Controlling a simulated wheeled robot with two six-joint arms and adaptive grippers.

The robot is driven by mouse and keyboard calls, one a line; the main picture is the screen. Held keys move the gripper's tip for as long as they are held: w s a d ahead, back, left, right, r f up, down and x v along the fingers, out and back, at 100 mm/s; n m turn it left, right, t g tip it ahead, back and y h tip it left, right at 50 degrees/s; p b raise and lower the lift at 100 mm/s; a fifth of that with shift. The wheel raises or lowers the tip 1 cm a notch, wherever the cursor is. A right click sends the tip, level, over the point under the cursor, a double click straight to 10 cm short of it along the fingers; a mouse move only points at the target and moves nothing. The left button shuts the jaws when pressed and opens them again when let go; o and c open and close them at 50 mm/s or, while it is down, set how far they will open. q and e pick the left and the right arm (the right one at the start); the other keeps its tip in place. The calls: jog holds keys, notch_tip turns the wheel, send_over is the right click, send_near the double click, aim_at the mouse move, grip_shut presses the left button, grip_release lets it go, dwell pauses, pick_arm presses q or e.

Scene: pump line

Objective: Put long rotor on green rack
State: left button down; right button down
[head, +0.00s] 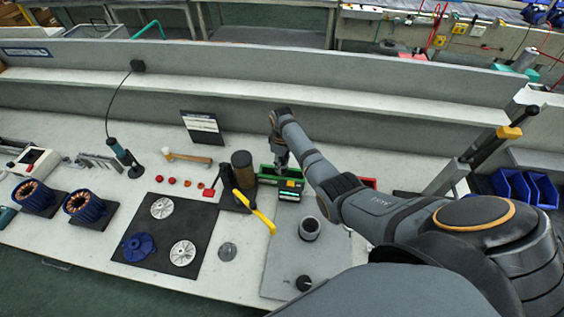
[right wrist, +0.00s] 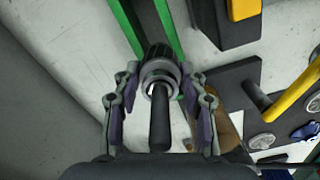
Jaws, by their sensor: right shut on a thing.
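The green rack (head: 266,170) stands at the back of the bench, right of the dark cylinder. In the right wrist view its two green rails (right wrist: 171,28) run up from the rotor. My right gripper (head: 281,160) is over the rack, pointing down. In the wrist view the gripper (right wrist: 160,100) is shut on the long rotor (right wrist: 158,122), whose dark shaft points toward the camera. The rotor's far end lies over the rails; I cannot tell whether it touches them. In the head view the rotor is mostly hidden. My left gripper is not in view.
A dark cylinder (head: 241,164) and a yellow-handled tool (head: 262,217) stand close left of the rack. A grey plate with a metal ring (head: 310,228) lies in front. A red part (head: 369,182) shows behind my arm. A black mat (head: 205,228) holds discs.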

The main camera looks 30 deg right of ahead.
jog(key=shift+f+b, duration=0.45)
jog(key=shift+f, duration=0.25)
jog(key=c, duration=0.7)
grip_release()
jog(key=shift+o, duration=1.4)
notch_tip(320, 180, up, 4)
jog(key=p, duration=0.4)
jog(key=shift+r+p, duration=0.15)
jog(key=shift+p, duration=0.2)
jog(key=shift+r+p, duration=0.65)
jog(key=shift+r, duration=0.25)
